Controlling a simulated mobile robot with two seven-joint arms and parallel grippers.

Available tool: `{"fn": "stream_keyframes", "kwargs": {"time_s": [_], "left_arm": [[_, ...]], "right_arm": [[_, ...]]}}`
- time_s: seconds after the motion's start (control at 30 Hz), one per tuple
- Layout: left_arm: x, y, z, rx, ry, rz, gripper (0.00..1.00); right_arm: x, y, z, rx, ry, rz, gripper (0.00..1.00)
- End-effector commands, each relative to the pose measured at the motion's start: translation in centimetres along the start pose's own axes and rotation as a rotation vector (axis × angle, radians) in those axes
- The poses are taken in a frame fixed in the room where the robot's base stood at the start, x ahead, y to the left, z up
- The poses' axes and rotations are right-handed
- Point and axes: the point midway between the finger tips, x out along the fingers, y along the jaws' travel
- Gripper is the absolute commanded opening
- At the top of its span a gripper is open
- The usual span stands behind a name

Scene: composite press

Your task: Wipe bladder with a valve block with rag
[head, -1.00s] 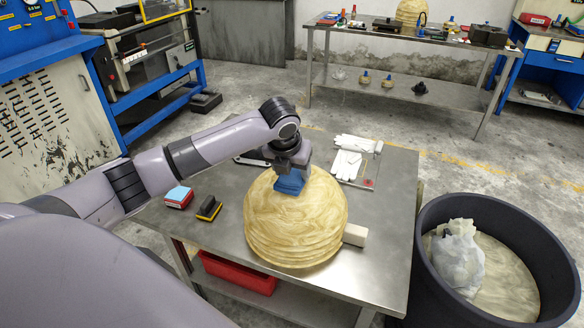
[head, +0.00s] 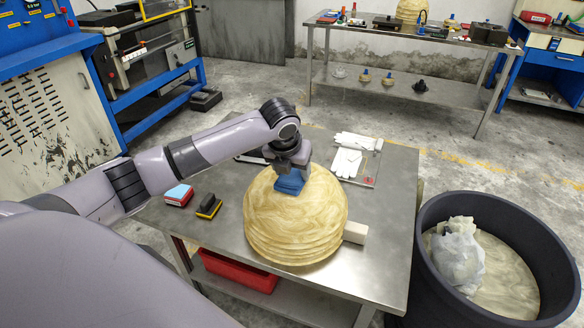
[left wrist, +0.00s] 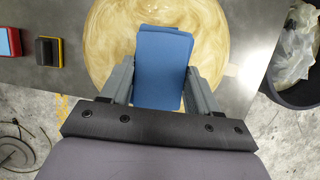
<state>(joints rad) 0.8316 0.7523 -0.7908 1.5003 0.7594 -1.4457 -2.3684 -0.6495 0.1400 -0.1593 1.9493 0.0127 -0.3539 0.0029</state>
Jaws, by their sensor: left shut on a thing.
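The bladder (head: 297,225) is a large, round, cream-and-tan marbled dome on the metal table; it also fills much of the left wrist view (left wrist: 115,40). My left gripper (head: 290,172) is above its top, shut on a folded blue rag (head: 289,186). In the left wrist view the rag (left wrist: 162,60) sits between the two grey fingers, over the bladder, and seems to touch it. The gripper and rag hide part of the bladder's top. I cannot make out a valve block on it. My right gripper is not in view.
A pale block (head: 355,233) lies against the bladder's right side. White gloves (head: 347,162) lie behind it; a red-and-blue pad (head: 179,195) and a black-and-yellow one (head: 208,207) lie left. A dark bin (head: 428,262) holding crumpled translucent material stands right. The table's front right is clear.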

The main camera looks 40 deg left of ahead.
Motion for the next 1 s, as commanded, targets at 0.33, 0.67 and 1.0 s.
{"fn": "stream_keyframes", "kwargs": {"time_s": [0.33,0.67,1.0], "left_arm": [[0.4,0.0,-0.1,0.0,-0.001,-0.001,0.27],[0.9,-0.1,1.6,-0.001,0.0,0.0,0.27],[1.8,-0.2,3.2,-0.001,0.0,-0.001,0.27]], "right_arm": [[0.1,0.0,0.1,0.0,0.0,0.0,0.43],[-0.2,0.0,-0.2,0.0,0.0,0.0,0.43],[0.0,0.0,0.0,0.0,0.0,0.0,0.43]]}}
